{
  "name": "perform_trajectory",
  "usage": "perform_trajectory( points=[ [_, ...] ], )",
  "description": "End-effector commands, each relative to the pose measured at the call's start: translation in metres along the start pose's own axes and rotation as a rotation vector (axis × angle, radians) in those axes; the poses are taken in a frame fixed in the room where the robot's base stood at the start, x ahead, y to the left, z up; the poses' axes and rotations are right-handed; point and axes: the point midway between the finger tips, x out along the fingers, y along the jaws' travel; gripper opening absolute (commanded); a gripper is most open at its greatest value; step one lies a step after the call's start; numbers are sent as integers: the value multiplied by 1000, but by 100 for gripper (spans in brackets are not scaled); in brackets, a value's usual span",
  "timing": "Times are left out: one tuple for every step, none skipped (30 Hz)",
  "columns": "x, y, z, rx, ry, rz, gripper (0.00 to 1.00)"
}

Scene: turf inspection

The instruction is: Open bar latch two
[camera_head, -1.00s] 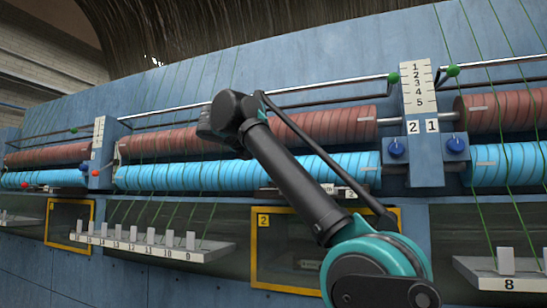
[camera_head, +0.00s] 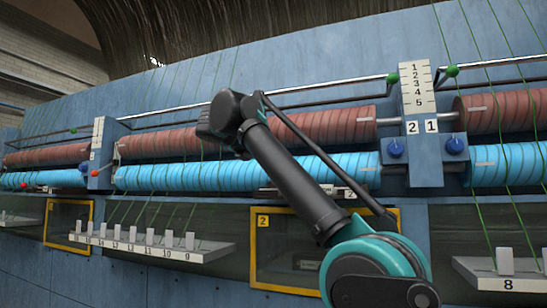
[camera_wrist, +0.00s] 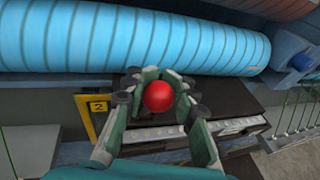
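A round red knob (camera_wrist: 158,96), which I take as the end of bar latch two, shows in the middle of the wrist view. My gripper (camera_wrist: 161,80) has its two green fingers close on either side of the knob. They seem to touch it, and their tips nearly meet beyond it. The latch's bar is hidden behind the knob and fingers. In the head view the arm covers the gripper and this knob. A yellow frame with a "2" plate (camera_head: 262,221) is below the arm there, and it also shows in the wrist view (camera_wrist: 97,106).
Blue rollers (camera_head: 190,177) and brown rollers (camera_head: 158,141) run across the machine. A post with plates 2 and 1 (camera_head: 418,95) and blue dials (camera_head: 396,148) stands to the right. Taut green threads cross the front. A numbered ledge (camera_head: 205,254) juts out at lower left.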

Motion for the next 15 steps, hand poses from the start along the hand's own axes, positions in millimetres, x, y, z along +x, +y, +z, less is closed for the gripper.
perform_trajectory(
  points=[
    [0,4,-3,1,6,6,25],
    [0,4,-3,1,6,7,29],
    [0,4,-3,1,5,6,34],
    [0,4,-3,1,5,6,38],
    [0,3,-2,0,5,6,41],
    [0,3,-2,0,4,5,46],
    [0,3,-2,0,4,4,49],
    [0,2,-2,0,4,4,49],
    [0,2,-2,0,4,3,49],
    [0,2,-2,0,3,3,49],
    [0,2,-1,0,3,3,49],
    [0,2,-1,0,3,2,49],
    [0,1,-1,0,3,2,49],
    [0,1,-1,0,3,2,49],
    [0,1,-1,0,3,2,49]
  ],
)
